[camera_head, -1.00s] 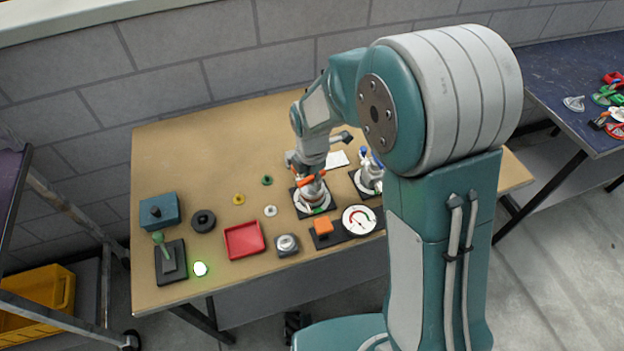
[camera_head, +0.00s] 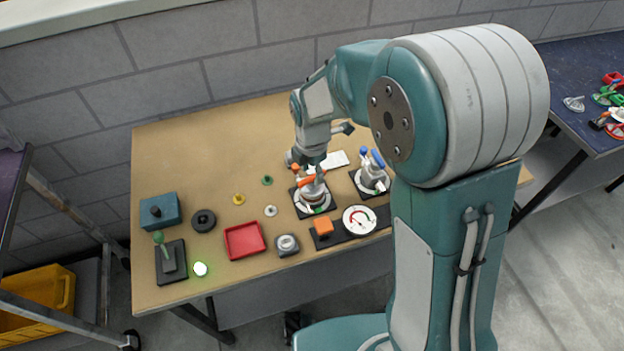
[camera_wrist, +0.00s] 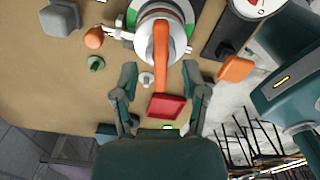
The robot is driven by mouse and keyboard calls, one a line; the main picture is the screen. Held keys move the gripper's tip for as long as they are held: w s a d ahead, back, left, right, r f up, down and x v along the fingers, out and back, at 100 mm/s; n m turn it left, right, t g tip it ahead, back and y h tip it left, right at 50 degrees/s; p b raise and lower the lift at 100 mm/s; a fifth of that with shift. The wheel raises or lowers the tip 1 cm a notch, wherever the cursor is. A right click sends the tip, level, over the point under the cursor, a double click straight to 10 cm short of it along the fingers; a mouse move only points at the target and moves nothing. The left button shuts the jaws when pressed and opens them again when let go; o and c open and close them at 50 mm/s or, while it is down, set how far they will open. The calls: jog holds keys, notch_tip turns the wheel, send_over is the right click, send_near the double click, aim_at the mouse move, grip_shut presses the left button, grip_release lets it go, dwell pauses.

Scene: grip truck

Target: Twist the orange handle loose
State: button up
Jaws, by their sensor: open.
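The orange handle (camera_head: 314,179) sits on a round valve with a white and green dial ring, on a black plate on the table. In the wrist view the orange handle (camera_wrist: 161,55) is a long bar pointing down the picture. My gripper (camera_wrist: 160,75) is open, one finger on each side of the handle's near end, with clear gaps and nothing held. In the head view my gripper is just above and behind the valve, and its fingers are hard to make out there.
A blue-handled valve (camera_head: 373,175) stands right of the orange one. A red tray (camera_head: 245,240) and small knobs lie left. The table's back left is clear.

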aim_at(312, 176)
jog(key=shift+r, duration=2.4)
jog(key=s+d+r+m+t, duration=0.2)
jog(key=s+d+r+m, duration=0.4)
jog(key=s+m, duration=0.3)
jog(key=s+d+r+m+t, duration=0.3)
jog(key=s+d+r+m, duration=0.3)
jog(key=m, duration=0.9)
jog(key=s+r, duration=0.2)
jog(key=s, duration=0.2)
jog(key=shift+d+m+t, duration=0.3)
jog(key=shift+d, duration=0.05)
